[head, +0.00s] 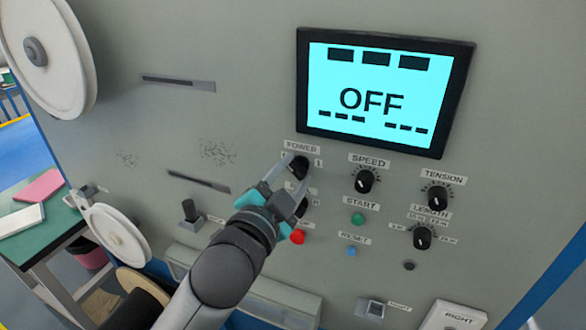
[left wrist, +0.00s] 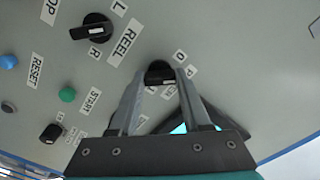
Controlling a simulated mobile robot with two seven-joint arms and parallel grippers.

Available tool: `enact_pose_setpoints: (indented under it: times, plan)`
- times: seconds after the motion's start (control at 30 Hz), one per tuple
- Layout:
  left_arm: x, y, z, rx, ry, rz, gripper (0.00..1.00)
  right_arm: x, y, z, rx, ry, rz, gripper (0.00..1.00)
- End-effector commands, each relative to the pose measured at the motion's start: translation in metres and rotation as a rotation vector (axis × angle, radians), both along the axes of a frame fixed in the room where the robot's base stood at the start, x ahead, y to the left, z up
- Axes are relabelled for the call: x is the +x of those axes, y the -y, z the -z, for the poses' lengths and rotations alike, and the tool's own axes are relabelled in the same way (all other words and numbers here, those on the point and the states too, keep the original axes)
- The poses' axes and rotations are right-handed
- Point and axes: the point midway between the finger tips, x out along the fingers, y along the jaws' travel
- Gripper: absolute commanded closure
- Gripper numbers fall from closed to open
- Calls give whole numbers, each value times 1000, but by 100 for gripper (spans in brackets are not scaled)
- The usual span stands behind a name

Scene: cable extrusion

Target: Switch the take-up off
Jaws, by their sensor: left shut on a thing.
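The black POWER knob (head: 299,166) is on the grey panel, below and left of the screen (head: 372,100), which reads OFF on cyan. My left gripper (head: 283,176) has its fingers at this knob. In the left wrist view the fingertips of my left gripper (left wrist: 159,82) are shut on either side of the power knob (left wrist: 159,71). My right gripper is not in view.
Dials for SPEED (head: 366,181), TENSION (head: 437,196) and LENGTH (head: 422,237) are to the right. A green START button (head: 358,219), a blue RESET button (head: 351,252) and a red button (head: 297,237) are lower. White reels (head: 50,55) stick out at the left.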

Motion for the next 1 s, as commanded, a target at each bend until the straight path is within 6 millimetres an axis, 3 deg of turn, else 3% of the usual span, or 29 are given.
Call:
enact_pose_setpoints:
  times: [0.63,0.67,0.9,1.0]
  plan:
    - [0,0,0,-46,-18,1,100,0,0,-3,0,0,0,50]
    - [0,0,0,-46,-18,1,49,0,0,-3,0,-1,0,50]
    - [0,0,0,-43,-17,1,22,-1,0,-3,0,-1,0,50]
    - [0,0,0,-42,-17,1,22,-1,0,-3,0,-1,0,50]
